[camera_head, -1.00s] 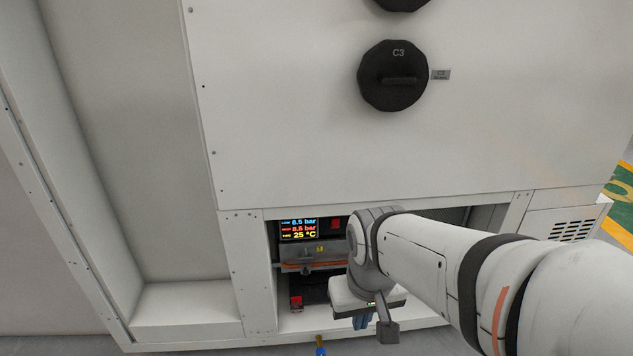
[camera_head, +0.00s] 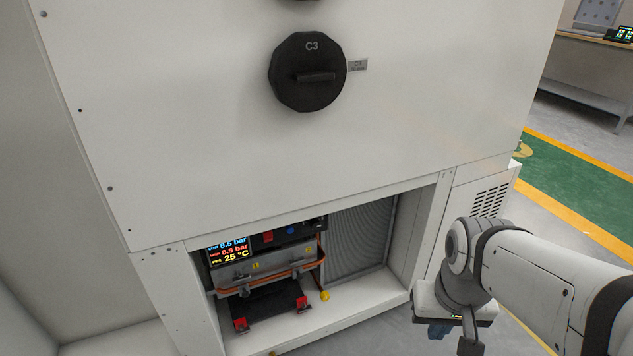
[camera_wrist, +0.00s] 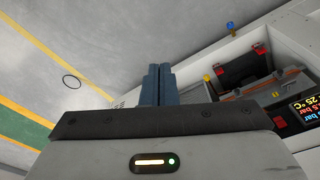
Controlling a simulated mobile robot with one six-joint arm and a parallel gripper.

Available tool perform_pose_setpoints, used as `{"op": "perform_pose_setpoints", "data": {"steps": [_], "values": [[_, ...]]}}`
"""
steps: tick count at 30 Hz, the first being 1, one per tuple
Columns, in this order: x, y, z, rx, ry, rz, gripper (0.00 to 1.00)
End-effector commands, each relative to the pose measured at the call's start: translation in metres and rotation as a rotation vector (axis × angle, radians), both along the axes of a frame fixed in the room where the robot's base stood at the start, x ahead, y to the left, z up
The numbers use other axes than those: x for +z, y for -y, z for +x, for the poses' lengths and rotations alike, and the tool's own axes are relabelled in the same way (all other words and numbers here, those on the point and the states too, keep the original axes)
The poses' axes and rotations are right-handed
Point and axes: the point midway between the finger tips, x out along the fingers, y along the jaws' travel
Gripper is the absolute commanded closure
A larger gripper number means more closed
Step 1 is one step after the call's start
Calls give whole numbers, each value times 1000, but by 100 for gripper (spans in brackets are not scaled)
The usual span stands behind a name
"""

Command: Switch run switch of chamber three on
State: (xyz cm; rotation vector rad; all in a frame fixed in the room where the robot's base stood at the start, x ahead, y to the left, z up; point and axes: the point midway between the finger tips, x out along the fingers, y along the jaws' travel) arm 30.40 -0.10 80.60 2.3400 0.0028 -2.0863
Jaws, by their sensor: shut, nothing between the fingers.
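A large black round knob marked C3 (camera_head: 307,72) is on the white cabinet front, with a level grip bar across it. A small grey plate (camera_head: 358,65) beside it is too small to read. In the lower opening stands a unit with a lit display (camera_head: 229,251) showing bar readings and 25 °C. A red square (camera_head: 268,237) is right of the display; I cannot tell whether it is the run switch. My gripper (camera_head: 439,331) is right of the opening, apart from the unit. Its blue-grey fingers (camera_wrist: 157,84) are shut and empty in the wrist view.
Red-ended black bracket parts (camera_head: 270,304) and a yellow knob (camera_head: 325,296) sit low in the opening. The opening's right post (camera_head: 432,225) stands between the unit and my arm. A vented panel (camera_head: 490,202) is beside it.

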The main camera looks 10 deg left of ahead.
Motion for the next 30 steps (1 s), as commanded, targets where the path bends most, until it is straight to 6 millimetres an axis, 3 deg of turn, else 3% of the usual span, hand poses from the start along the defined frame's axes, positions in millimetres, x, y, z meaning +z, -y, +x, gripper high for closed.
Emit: {"op": "perform_pose_setpoints", "data": {"steps": [8, 11, 14, 21, 27, 30], "values": [[-1, -1, 2, 2, 5, 1, 100], [-8, -6, 13, 15, 35, 4, 100], [-23, -20, 40, 44, 110, 11, 100], [-71, -80, 126, 164, 412, 62, 100], [-101, -140, 176, 254, 680, 121, 100], [-113, -171, 189, 295, 813, 163, 100]]}}
